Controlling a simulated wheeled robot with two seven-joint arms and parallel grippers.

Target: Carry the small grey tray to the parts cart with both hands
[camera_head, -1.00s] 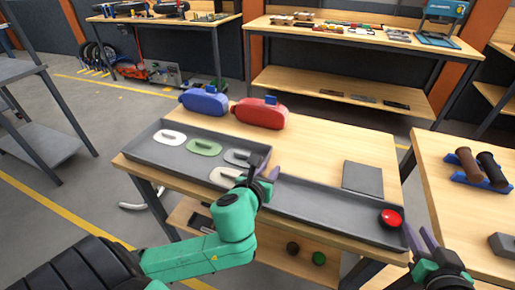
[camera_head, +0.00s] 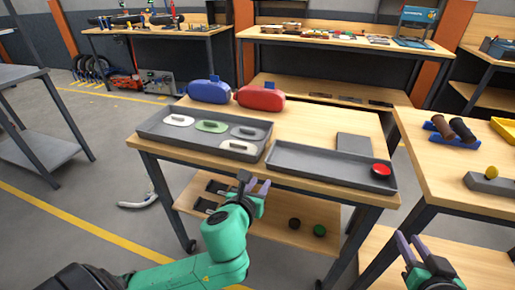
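A shallow grey tray (camera_head: 315,170) lies on the right front of the wooden table and holds a small round red item (camera_head: 381,171) at its right end. It appears to be the small one. My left gripper (camera_head: 253,184) is open and empty, in front of the table edge near that tray's left end. My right gripper (camera_head: 411,245) is open and empty, low in front of the gap between the two tables. Neither gripper touches the tray. A grey two-shelf unit (camera_head: 45,150) stands at the far left; I cannot tell whether it is the parts cart.
A deeper grey tray (camera_head: 165,143) with several oval pieces sits beside the shallow tray. Blue (camera_head: 209,91) and red (camera_head: 261,97) containers and a flat grey plate (camera_head: 355,144) are behind. A second table (camera_head: 440,160) stands right.

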